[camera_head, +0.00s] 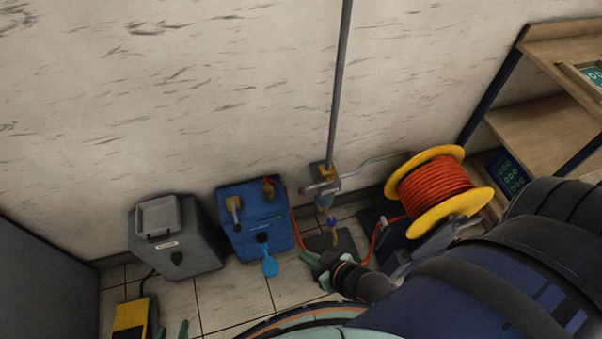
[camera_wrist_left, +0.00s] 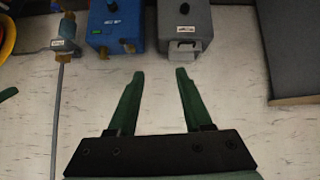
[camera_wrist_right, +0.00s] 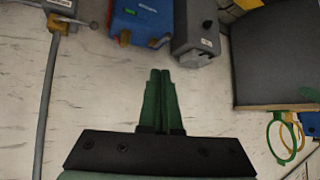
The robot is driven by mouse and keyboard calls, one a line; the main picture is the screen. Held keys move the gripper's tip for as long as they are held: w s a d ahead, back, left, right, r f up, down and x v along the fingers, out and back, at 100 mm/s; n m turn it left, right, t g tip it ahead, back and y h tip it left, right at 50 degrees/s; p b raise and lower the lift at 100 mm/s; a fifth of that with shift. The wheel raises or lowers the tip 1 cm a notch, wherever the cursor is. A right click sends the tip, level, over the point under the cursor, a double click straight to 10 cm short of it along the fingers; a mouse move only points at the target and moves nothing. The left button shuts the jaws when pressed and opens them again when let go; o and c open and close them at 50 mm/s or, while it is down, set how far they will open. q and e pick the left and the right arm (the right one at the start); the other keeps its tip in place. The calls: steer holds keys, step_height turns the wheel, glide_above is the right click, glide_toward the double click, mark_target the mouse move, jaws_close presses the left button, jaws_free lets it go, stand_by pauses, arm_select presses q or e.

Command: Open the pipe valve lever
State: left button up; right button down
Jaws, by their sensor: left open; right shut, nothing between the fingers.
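A thin grey vertical pipe (camera_head: 340,85) runs down the wall to a brass-and-grey valve fitting (camera_head: 325,177). A short grey handle-like part, apparently the lever, sticks out at its left. The valve also shows at the upper left of the left wrist view (camera_wrist_left: 66,38) and the top left of the right wrist view (camera_wrist_right: 62,14). My right gripper (camera_head: 312,262) is shut and empty, below and in front of the valve, apart from it. My left gripper (camera_head: 172,332) barely shows at the bottom left; in the left wrist view (camera_wrist_left: 157,75) its fingers are open and empty.
A grey box (camera_head: 172,238) stands further left. A yellow reel with orange hose (camera_head: 436,193) is at right, by wooden shelves (camera_head: 545,130). A yellow-black item (camera_head: 130,318) lies lower left.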

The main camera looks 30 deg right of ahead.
arm_select(q)
steer(key=shift+w+a, duration=0.1)
arm_select(e)
steer(key=shift+a, duration=0.1)
